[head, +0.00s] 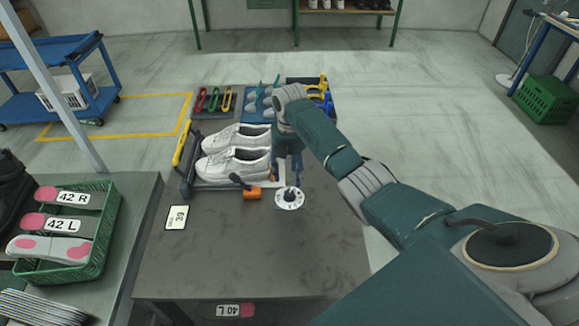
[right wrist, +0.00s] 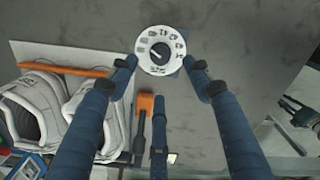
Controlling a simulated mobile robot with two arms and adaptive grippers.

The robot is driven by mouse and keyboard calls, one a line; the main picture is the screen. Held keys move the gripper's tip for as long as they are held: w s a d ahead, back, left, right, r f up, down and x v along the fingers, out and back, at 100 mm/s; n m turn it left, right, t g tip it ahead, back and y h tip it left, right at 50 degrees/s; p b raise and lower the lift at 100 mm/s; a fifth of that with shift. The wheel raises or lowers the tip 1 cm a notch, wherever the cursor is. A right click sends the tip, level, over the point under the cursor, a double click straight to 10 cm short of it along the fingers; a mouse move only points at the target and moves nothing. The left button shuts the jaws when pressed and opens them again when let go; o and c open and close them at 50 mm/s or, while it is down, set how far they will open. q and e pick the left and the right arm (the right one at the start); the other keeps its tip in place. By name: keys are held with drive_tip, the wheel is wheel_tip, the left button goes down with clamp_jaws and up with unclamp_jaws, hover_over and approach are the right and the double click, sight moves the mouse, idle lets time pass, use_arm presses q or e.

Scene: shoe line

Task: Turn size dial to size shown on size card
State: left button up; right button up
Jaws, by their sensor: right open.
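The size dial (head: 290,198) is a white disc with a dark centre knob on the grey table. It also shows in the right wrist view (right wrist: 160,50), its printed numbers too small to read surely. The size card (head: 177,217), white with a dark border, lies left of the dial and appears to read 39, turned sideways. My right gripper (head: 289,176) is open and empty at the far side of the dial in the head view. In the wrist view its fingertips (right wrist: 160,68) lie apart on either side of the dial; contact cannot be told. My left gripper is not identifiable.
White shoes (head: 238,163) sit in a fixture beside an orange clamp (head: 252,193), close left of the dial. Coloured tools (head: 214,99) lie at the far edge. A green basket (head: 98,232) of labelled insoles stands at left. Table right of the dial is clear.

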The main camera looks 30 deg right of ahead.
drive_tip(key=shift+r, duration=1.55)
drive_tip(key=shift+f, duration=0.1)
